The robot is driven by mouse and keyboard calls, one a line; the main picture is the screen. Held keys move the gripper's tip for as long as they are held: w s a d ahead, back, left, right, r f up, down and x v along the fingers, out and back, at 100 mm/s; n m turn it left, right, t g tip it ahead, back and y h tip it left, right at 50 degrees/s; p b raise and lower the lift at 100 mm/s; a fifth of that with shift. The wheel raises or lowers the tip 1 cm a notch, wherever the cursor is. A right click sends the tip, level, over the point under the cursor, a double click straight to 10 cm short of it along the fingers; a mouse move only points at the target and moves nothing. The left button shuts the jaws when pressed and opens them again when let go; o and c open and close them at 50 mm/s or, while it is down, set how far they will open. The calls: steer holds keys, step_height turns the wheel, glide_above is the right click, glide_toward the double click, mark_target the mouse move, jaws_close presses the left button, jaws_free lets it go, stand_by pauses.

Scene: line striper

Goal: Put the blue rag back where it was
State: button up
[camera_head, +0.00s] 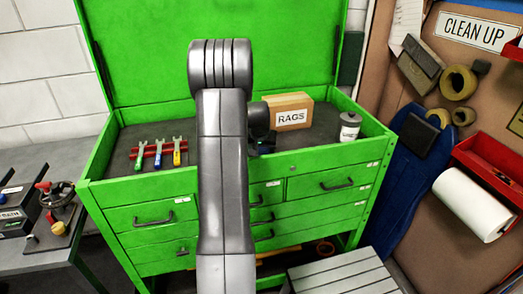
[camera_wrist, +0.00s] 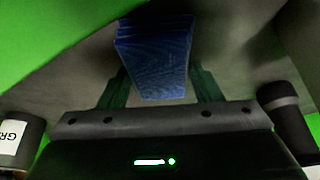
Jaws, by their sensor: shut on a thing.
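The blue rag (camera_wrist: 155,55) shows in the wrist view as a folded blue block between the two dark green fingers of my gripper (camera_wrist: 157,88). My gripper is shut on it. In the head view my gripper (camera_head: 263,146) is mostly hidden behind my own arm, over the front part of the green tool chest's (camera_head: 140,190) top tray. The rag cannot be made out there. A brown box labelled RAGS (camera_head: 288,111) stands in the tray just right of my wrist. I cannot tell whether the rag touches the tray.
Several coloured-handled wrenches (camera_head: 159,153) stand in a red rack on the tray's left. A grey can (camera_head: 349,127) stands at its right end. The raised green lid (camera_head: 140,50) closes off the back. A pegboard (camera_head: 480,110) with a paper roll (camera_head: 472,204) is at right.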

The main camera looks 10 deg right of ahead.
steer(key=shift+f, duration=0.15)
steer(key=o, duration=0.9)
steer(key=shift+o, duration=0.2)
steer(key=shift+r, duration=0.4)
steer(key=b+v, duration=0.2)
steer(key=v, duration=0.9)
steer(key=shift+s+r, duration=0.2)
steer(key=shift+r, duration=0.05)
steer(key=shift+f, duration=0.1)
